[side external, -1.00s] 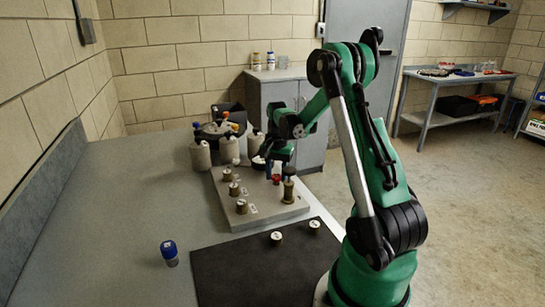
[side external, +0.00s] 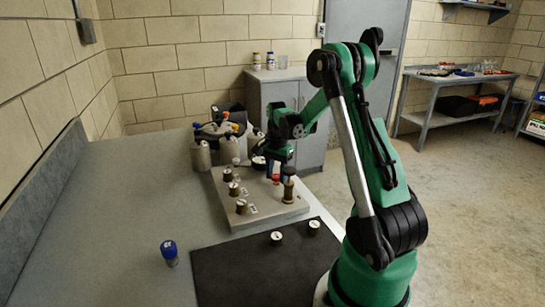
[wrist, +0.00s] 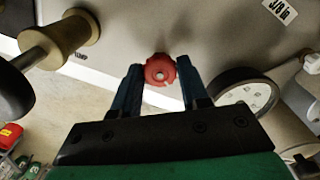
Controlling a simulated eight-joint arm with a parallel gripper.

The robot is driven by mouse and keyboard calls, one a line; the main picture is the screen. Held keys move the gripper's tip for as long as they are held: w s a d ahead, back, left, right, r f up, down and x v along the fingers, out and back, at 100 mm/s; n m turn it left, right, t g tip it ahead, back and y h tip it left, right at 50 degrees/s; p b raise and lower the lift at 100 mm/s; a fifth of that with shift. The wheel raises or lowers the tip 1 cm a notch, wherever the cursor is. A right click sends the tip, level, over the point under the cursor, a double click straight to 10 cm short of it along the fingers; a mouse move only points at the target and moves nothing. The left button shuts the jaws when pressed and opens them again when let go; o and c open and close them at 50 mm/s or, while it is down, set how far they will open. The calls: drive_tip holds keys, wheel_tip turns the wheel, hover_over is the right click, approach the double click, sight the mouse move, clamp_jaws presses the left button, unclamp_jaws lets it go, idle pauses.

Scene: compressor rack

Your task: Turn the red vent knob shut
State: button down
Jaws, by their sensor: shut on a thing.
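The red vent knob (side external: 276,178) stands on the light rack plate (side external: 228,208), near its right side in the side view. In the wrist view the knob (wrist: 160,70) is round, with a pale centre, and sits between the two blue fingertips. My gripper (wrist: 160,82) is shut on it, one finger on each side. In the side view my gripper (side external: 277,170) points down over the knob, and the fingers partly hide it.
A brass post with a dark top (side external: 289,185) stands close to the right of the knob. A round gauge (wrist: 246,94) is close by in the wrist view. Several brass knobs line the plate's left side. A dark mat (side external: 240,275) and a blue-capped bottle (side external: 169,252) lie nearer.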

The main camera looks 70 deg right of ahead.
sight(276, 175)
drive_tip(key=shift+c, duration=2.2)
unclamp_jaws()
drive_tip(key=shift+r, duration=2.85)
drive_tip(key=a+r+n+t, duration=0.2)
drive_tip(key=a+n+t, duration=0.1)
drive_tip(key=a+n, duration=0.6)
drive_tip(key=a+r+n+t, duration=0.3)
drive_tip(key=a+n, duration=0.7)
drive_tip(key=a, duration=0.8)
drive_tip(key=shift+w+a+n+t, duration=0.2)
drive_tip(key=shift+n+t, duration=0.1)
drive_tip(key=shift+t, duration=0.3)
